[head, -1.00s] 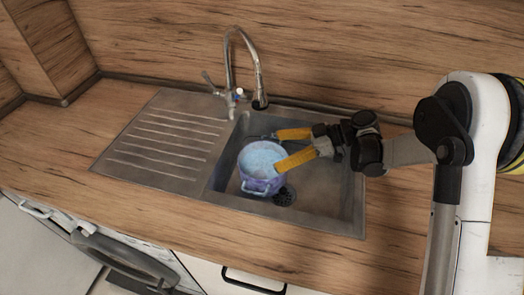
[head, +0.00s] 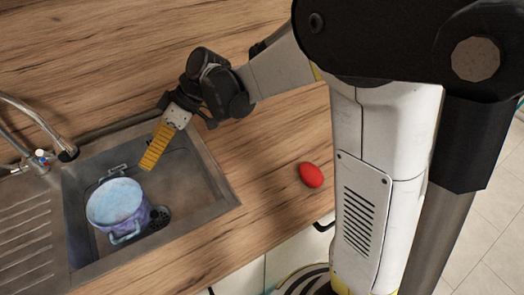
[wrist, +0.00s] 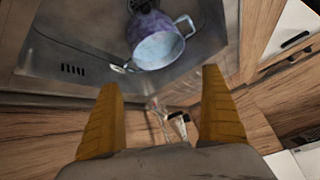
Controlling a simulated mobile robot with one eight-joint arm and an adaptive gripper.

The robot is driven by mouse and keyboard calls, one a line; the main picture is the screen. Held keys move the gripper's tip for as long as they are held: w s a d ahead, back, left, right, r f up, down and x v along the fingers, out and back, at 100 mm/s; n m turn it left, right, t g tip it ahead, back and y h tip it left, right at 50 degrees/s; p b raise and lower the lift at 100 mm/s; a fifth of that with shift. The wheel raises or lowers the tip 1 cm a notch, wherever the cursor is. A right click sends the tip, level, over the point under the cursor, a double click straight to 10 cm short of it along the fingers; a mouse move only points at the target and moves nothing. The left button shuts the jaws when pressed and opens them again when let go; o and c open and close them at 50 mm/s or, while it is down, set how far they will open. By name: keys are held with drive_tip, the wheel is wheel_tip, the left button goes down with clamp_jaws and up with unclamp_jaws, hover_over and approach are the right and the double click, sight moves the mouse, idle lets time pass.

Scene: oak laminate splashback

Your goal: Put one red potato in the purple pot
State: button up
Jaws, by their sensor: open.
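The purple pot (head: 128,234) stands in the sink basin, its pale bluish inside facing up. No potato shows in it. It also shows in the wrist view (wrist: 150,22), beyond my fingertips. The red potato (head: 311,175) lies on the wooden counter to the right of the sink, near the front edge, in the head view. It does not show in the wrist view. My gripper (head: 150,163) is over the sink, up and right of the pot in the head view. In the wrist view my gripper (wrist: 160,82) has its two yellow fingers wide apart with nothing between them.
The metal sink (head: 205,185) has a raised rim, and its tap (head: 45,130) stands at the back left. A ribbed drainboard (head: 25,235) lies left of the basin. The wooden counter (head: 260,150) is clear around the potato. My white arm column stands close to the potato's right.

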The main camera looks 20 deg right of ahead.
drive_tip(key=s+d+r+m+t+h, duration=0.2)
drive_tip(key=s+d+m, duration=0.4)
drive_tip(key=d, duration=0.5)
drive_tip(key=s+d+r+m+t+h, duration=0.2)
drive_tip(key=s+d+m+t+h, duration=0.2)
drive_tip(key=s+d, duration=0.6)
drive_tip(key=d+m+h, duration=0.2)
drive_tip(key=m, duration=0.1)
drive_tip(key=shift+s+d+h, duration=0.2)
drive_tip(key=shift+d+h, duration=0.05)
drive_tip(key=shift+h, duration=0.05)
